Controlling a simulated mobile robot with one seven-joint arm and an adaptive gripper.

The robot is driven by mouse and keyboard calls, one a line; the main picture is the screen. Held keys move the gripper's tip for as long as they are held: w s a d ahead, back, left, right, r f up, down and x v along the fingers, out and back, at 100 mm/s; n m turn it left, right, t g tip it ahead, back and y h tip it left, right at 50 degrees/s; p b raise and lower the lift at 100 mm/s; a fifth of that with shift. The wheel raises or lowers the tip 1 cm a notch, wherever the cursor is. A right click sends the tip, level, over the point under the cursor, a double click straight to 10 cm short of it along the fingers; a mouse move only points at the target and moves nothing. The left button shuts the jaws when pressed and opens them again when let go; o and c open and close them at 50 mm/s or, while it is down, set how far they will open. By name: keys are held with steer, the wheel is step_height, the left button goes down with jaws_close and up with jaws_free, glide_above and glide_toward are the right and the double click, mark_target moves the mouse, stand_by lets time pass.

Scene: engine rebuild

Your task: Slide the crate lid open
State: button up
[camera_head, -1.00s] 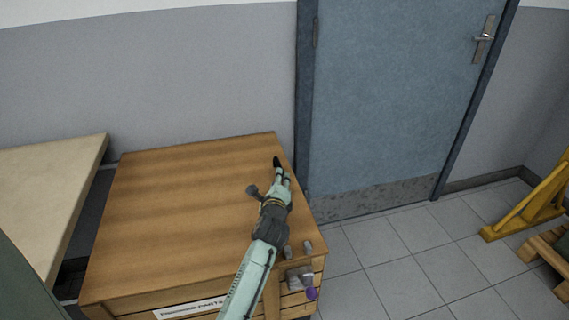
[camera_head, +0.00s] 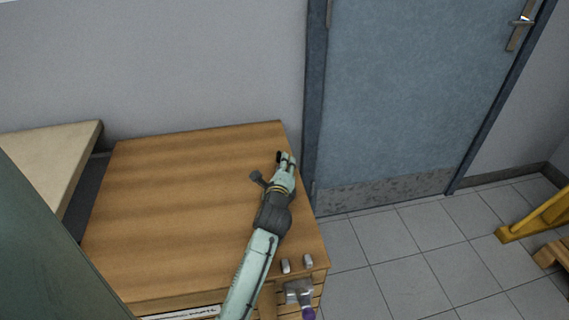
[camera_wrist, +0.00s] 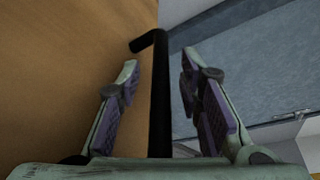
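The crate (camera_head: 165,305) is wooden with a flat, brown plank lid (camera_head: 180,190) lying over its top. A black bar handle (camera_head: 279,157) is near the lid's right edge, partly hidden by my gripper (camera_head: 286,158). In the wrist view, the handle (camera_wrist: 160,95) runs upright between my two fingers and bends left at its top, beside the lid (camera_wrist: 70,70). My gripper (camera_wrist: 157,85) is open, with a gap between the bar and each finger pad.
A blue door (camera_head: 420,90) and grey wall stand behind the crate. A pale tabletop (camera_head: 45,160) is at the left. Small metal and purple items (camera_head: 300,292) show at the crate's front right. Tiled floor (camera_head: 410,250) is open at right, with a yellow frame (camera_head: 540,215) beyond.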

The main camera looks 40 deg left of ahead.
steer(key=shift+s, duration=0.1)
steer(key=shift+c, duration=0.4)
jaws_close()
stand_by(0.4)
